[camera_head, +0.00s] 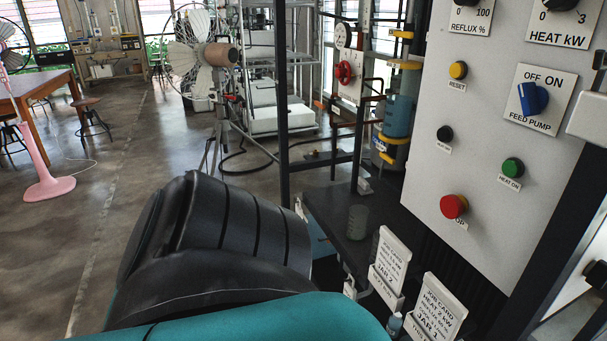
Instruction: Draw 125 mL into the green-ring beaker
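A clear, greyish glass vessel (357,222) stands upright on a dark shelf (338,207) under the column frame. I cannot make out a green ring or any liquid level on it. A small clear container with a blue part (395,325) shows at the bottom edge, beside the lower card; most of it is hidden. A large black and teal arm link of mine fills the lower middle and hides part of the floor and shelf. Neither gripper shows in this view.
A grey control panel (476,150) stands at the right, with a blue feed pump knob (532,98), a green button (512,167) and a red button (454,206). Two printed cards (391,262) (436,308) stand below it.

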